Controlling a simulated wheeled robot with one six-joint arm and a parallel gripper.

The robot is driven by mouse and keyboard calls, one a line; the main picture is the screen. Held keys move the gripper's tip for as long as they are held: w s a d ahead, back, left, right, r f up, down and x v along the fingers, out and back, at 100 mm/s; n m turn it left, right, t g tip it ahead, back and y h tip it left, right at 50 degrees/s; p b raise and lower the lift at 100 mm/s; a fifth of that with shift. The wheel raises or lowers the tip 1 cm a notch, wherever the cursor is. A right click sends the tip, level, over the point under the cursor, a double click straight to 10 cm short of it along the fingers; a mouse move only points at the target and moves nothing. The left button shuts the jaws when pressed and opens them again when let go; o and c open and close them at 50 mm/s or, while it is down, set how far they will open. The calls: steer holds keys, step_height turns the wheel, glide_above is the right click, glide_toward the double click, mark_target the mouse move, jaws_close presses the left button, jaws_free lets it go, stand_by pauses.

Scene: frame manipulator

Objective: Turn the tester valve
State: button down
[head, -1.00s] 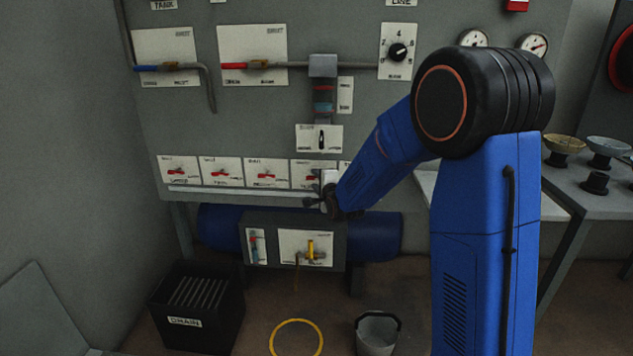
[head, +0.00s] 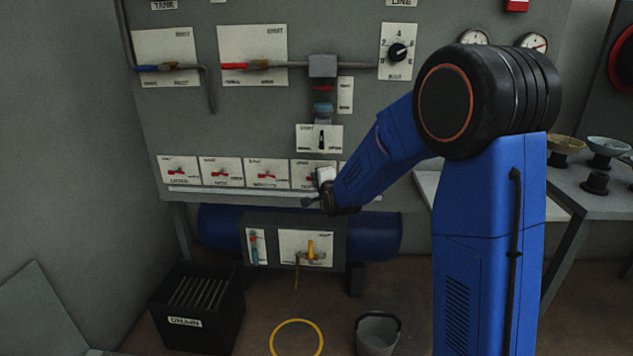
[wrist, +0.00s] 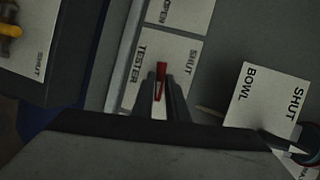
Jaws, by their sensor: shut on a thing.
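The tester valve's red handle (wrist: 161,76) shows in the wrist view on a white plate marked TESTER and SHUT (wrist: 187,55). My gripper (wrist: 160,90) has its two dark fingers on either side of the handle's lower end, shut on it. The handle lies roughly along the direction of the plate's lettering. In the head view my gripper (head: 318,200) is at the right part of the row of small valve plates. My wrist and forearm partly hide the plates there, and the grip itself is hard to see.
In the wrist view a BOWL plate (wrist: 265,95) is at right. In the head view, a blue tank (head: 220,228) with a yellow-handled valve (head: 311,250) is below. A DRAIN crate (head: 195,310), a yellow ring (head: 297,338) and a bucket (head: 377,335) stand on the floor.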

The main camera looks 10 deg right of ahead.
steer(key=shift+w+a+r+n+g+h, duration=0.1)
steer(key=shift+a+n+g+h, duration=0.3)
steer(key=shift+n+h, duration=1.1)
steer(key=shift+w+a+r+n+g+h, duration=0.1)
steer(key=shift+n+g+h, duration=0.75)
steer(key=shift+n, duration=1.2)
steer(key=shift+a+n+g+h, duration=0.25)
steer(key=shift+n+g+h, duration=0.2)
steer(key=shift+n+h, duration=1.05)
steer(key=shift+n, duration=0.35)
steer(key=c, duration=1.7)
jaws_free()
steer(key=shift+c, duration=0.2)
steer(key=v, duration=1.7)
steer(key=shift+r, duration=0.2)
